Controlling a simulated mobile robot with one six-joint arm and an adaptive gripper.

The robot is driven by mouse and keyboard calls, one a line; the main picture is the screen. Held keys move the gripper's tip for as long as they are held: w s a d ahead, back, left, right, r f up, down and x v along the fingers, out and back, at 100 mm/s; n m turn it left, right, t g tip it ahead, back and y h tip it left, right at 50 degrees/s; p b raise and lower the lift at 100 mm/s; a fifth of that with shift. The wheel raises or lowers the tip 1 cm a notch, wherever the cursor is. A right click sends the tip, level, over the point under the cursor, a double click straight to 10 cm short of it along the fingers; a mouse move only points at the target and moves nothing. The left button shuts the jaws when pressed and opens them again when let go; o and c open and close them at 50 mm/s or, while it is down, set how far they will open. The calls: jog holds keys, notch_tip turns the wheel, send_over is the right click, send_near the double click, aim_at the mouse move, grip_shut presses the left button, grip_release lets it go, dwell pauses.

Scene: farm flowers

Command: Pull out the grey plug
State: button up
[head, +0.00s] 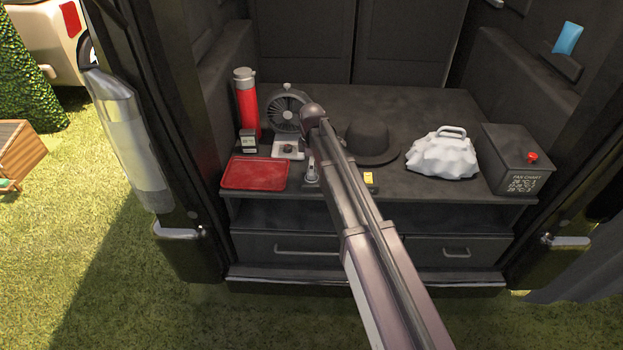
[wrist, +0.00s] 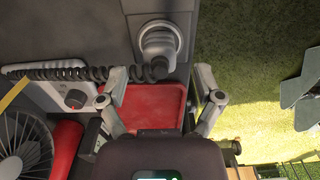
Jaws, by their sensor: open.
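The grey plug (wrist: 158,44) is a round, stepped grey piece at the top middle of the wrist view, seated at a grey base. A black coiled cable (wrist: 75,72) runs left from beside it, past a white box with a knob (wrist: 75,98). In the head view the plug (head: 311,172) stands at the shelf's front edge, just left of my arm. My gripper (wrist: 160,80) is open and empty, its two fingers spread wide below the plug in the wrist view and apart from it. In the head view my arm hides the gripper's fingers.
Drawers are below. Van doors stand at both sides.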

jog(key=shift+f+b, duration=1.45)
jog(key=shift+f, duration=0.3)
grip_shut()
jog(key=shift+r, duration=0.1)
jog(key=shift+r+p, duration=0.55)
jog(key=shift+p, duration=0.1)
jog(key=shift+r+p, duration=0.55)
jog(key=shift+r+p, duration=1.75)
